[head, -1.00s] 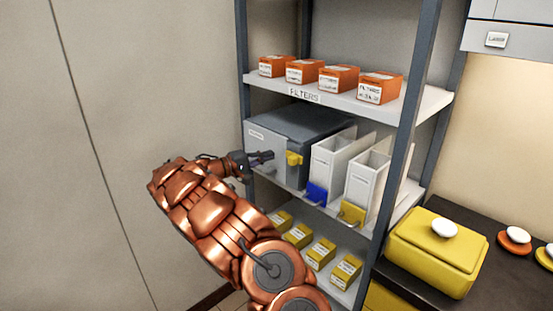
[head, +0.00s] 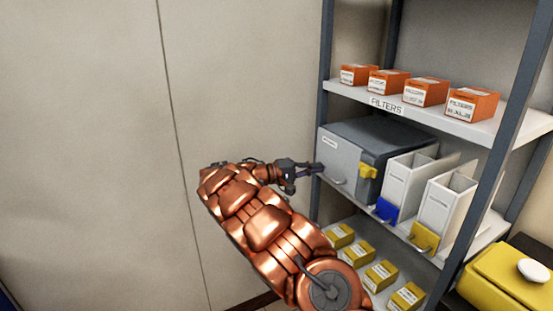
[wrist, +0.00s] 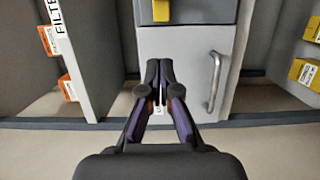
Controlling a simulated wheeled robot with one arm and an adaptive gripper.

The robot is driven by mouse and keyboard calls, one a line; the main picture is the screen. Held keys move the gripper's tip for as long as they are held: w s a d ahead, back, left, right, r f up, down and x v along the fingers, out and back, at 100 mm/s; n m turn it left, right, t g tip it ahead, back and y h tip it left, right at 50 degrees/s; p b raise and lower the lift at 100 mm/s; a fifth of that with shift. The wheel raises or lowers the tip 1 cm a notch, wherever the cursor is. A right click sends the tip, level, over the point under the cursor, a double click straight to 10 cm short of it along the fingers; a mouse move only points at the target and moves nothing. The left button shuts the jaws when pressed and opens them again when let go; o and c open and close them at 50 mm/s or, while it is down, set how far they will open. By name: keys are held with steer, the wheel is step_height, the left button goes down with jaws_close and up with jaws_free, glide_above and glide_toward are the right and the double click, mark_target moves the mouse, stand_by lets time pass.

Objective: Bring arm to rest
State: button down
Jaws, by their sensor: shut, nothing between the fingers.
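My gripper (head: 318,168) is at the end of my copper-coloured arm, in front of the left front edge of a grey cabinet box (head: 342,160) on the middle shelf. In the wrist view my gripper (wrist: 159,66) has its dark fingers together with nothing between them. The grey box front (wrist: 185,80) stands ahead of the fingertips, with a bar handle (wrist: 214,82) to their right and a yellow latch (wrist: 162,10) above. I cannot tell from these views whether the fingertips touch the box.
A shelf rack (head: 330,85) holds orange filter boxes (head: 472,104), white bins (head: 405,178) with blue and yellow parts, and small yellow boxes (head: 381,275) below. A yellow case (head: 500,280) is at the lower right. The plain wall (head: 80,130) on the left has free room before it.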

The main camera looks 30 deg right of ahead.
steer(key=s+a+r+y+p, duration=0.1)
steer(key=s+a+r+y, duration=0.15)
steer(key=s, duration=0.35)
steer(key=s+a+r+y, duration=0.1)
steer(key=s+a+y, duration=0.15)
steer(key=s, duration=0.35)
steer(key=s+a+r+y+p, duration=0.1)
steer(key=s+a, duration=0.2)
steer(key=s, duration=0.3)
steer(key=s+a+f+n+t+y+p, duration=0.1)
steer(key=s+a+f+y, duration=0.1)
steer(key=s+a, duration=0.4)
steer(key=s+a+f+n+t+y+p, duration=0.1)
steer(key=s+a+f+y, duration=0.2)
steer(key=a, duration=1)
steer(key=s+a+f+n+t+y, duration=0.1)
steer(key=s+a+f+t+y, duration=0.1)
steer(key=s+a+y, duration=0.4)
steer(key=s+a, duration=0.4)
steer(key=shift+s+a+f+n+p, duration=0.15)
steer(key=shift+s+f+n+p, duration=0.15)
steer(key=shift+n+p, duration=0.1)
